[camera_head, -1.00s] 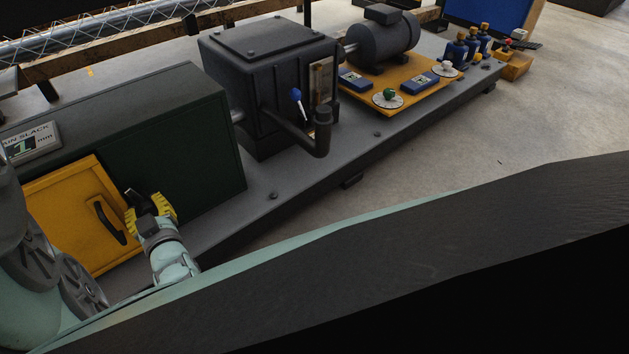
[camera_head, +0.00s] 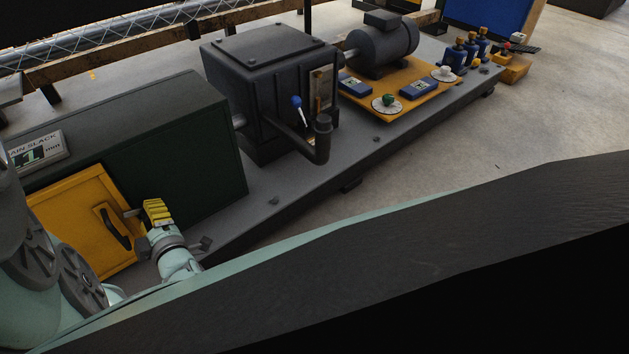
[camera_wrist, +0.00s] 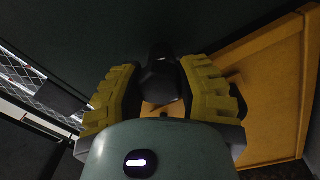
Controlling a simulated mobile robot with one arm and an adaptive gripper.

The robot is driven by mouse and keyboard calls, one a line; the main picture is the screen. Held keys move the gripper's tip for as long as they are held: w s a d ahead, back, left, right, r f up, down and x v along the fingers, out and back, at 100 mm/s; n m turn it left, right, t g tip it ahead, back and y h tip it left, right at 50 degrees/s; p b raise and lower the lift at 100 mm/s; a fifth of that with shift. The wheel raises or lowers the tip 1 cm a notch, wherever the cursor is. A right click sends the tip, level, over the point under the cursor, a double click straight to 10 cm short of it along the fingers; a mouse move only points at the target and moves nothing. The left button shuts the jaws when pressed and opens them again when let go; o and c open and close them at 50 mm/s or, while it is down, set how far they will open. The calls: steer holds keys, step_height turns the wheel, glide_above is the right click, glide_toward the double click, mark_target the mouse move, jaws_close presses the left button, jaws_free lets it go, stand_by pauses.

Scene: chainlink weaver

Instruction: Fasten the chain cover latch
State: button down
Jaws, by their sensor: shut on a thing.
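The yellow chain cover door (camera_head: 78,215) is set in the dark green housing at the left of the head view, and looks flush with it. It has a black bow handle (camera_head: 112,228). My gripper (camera_head: 153,211), with yellow ribbed fingers, is at the door's right edge. It is shut on the dark latch (camera_wrist: 160,80), which shows between the fingers in the wrist view. In the head view a short grey piece of the latch (camera_head: 131,212) points left from the fingers over the door's edge. The rest is hidden by my gripper.
The dark green housing (camera_head: 195,150) stands beside a dark gearbox (camera_head: 262,80) with a blue-knobbed lever (camera_head: 296,102) and a bent pipe (camera_head: 321,140). A motor (camera_head: 383,42) and an orange panel (camera_head: 400,85) are farther right. The floor in front of the grey base is clear.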

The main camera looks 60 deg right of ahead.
steer(key=shift+n, duration=2)
steer(key=c, duration=0.6)
jaws_free()
steer(key=shift+o, duration=0.2)
steer(key=v, duration=1.2)
steer(key=shift+f, duration=0.1)
